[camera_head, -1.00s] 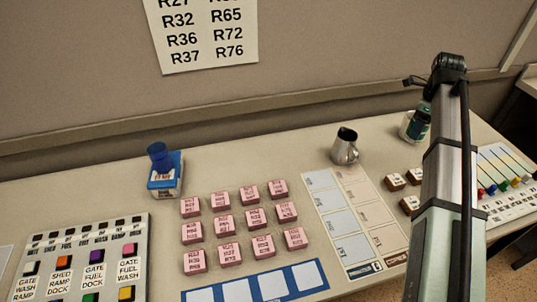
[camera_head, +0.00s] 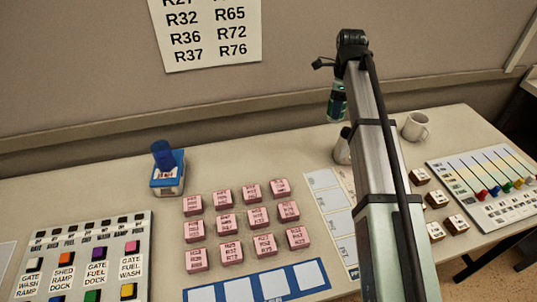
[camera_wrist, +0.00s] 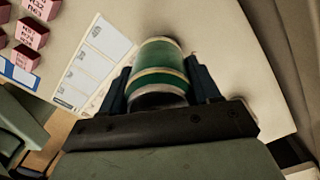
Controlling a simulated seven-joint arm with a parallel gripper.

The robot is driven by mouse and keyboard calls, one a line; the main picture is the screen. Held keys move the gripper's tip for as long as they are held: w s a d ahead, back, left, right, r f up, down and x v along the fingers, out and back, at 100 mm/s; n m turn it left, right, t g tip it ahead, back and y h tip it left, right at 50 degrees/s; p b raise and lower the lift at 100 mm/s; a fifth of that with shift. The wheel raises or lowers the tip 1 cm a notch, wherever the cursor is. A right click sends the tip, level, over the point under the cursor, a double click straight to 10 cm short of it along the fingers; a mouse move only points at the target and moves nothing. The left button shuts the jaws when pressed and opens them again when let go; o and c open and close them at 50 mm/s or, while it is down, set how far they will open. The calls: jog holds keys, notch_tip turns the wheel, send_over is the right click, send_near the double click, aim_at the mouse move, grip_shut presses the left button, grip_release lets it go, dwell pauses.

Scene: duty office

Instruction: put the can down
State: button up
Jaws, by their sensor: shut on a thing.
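The can (camera_head: 336,104) is dark green with lighter bands. It hangs above the back of the desk in the head view, left of the top of my arm. In the wrist view the can (camera_wrist: 160,72) sits between the two fingers of my gripper (camera_wrist: 160,85), which is shut on it. In the head view the gripper is mostly hidden behind my arm. The desk (camera_head: 260,150) lies below the can, with a visible gap.
A metal pitcher (camera_head: 342,148) stands below the can, partly hidden by my arm. A white mug (camera_head: 415,127) stands to the right. Pink blocks (camera_head: 258,218), a blue stamp (camera_head: 167,170), brown blocks (camera_head: 437,198) and a slider panel (camera_head: 490,185) occupy the desk. The back left-centre is clear.

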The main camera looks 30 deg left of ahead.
jog(key=s+a+n, duration=0.2)
jog(key=s+a, duration=0.4)
jog(key=a, duration=0.3)
jog(key=s+a+n, duration=0.1)
jog(key=s+a, duration=0.4)
jog(key=a, duration=0.4)
jog(key=shift+s+f, duration=0.15)
jog(key=shift+f, duration=3.65)
jog(key=shift+s+f, duration=0.15)
jog(key=shift+f, duration=3.6)
jog(key=shift+f, duration=0.1)
jog(key=o, duration=1)
notch_tip(320, 180, up, 12)
jog(key=shift+r, duration=0.15)
